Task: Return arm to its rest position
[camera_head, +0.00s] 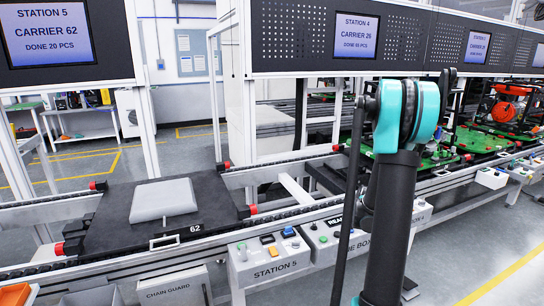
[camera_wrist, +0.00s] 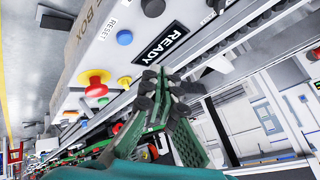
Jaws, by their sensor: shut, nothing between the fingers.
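My gripper (camera_wrist: 168,88) shows in the wrist view with its dark green fingers together and nothing between them. It is in front of the conveyor's side rail, close to the READY label (camera_wrist: 160,43) in the picture; I cannot tell if it touches anything. In the head view my arm (camera_head: 400,190) rises at the centre right, with a dark upright column and a teal joint at its top. My gripper cannot be made out in the head view.
A black pallet (camera_head: 105,220) marked 62 carries a grey block (camera_head: 163,199) on the conveyor at left. The Station 5 button box (camera_head: 268,262) is on the front rail. In the wrist view a red emergency button (camera_wrist: 95,80) is left of my gripper. Screens hang above the conveyor.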

